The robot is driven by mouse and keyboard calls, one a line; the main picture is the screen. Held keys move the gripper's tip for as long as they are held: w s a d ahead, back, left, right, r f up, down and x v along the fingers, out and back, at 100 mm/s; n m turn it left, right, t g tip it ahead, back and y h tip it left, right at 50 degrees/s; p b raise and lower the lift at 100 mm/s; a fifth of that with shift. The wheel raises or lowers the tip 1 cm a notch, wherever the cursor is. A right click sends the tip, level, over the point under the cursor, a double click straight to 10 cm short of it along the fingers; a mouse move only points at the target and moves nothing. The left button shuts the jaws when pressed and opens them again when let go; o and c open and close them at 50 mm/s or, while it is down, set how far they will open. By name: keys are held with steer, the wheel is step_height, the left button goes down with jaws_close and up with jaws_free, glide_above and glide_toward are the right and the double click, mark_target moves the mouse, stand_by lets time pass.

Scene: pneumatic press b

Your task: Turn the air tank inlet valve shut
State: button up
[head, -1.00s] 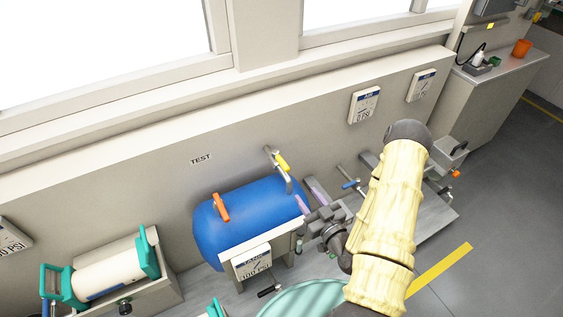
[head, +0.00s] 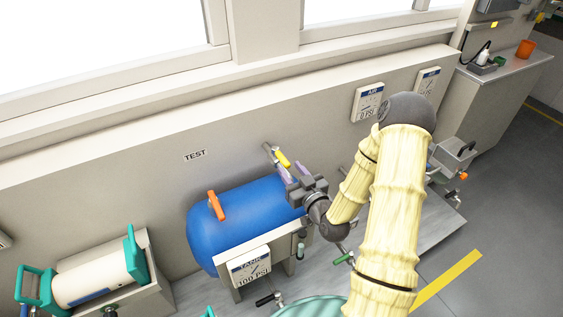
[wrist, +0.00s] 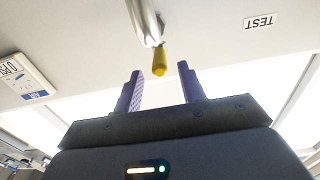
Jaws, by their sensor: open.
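The blue air tank (head: 235,225) lies on its stand by the wall, with an orange handle (head: 217,205) on top. A metal pipe with a yellow-handled valve (head: 281,158) stands out from the wall above the tank's right end. I cannot tell from labels which handle is the inlet valve. My gripper (head: 289,172) is open and empty, its purple fingers just below the yellow handle. In the wrist view, the yellow handle (wrist: 159,62) hangs down from the pipe, between and just beyond the fingertips (wrist: 160,76). No contact shows.
A tank gauge (head: 250,266) reads 100 PSI and a wall air gauge (head: 368,102) reads 0 PSI. A green-handled valve (head: 342,256) and a black-handled one (head: 268,299) sit low by the tank. A white cylinder with teal ends (head: 95,275) stands at left.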

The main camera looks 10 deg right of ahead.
mark_target(274, 147)
steer(key=x, duration=0.6)
steer(key=shift+w+a+r, duration=0.1)
steer(key=shift+w, duration=0.3)
jaws_close()
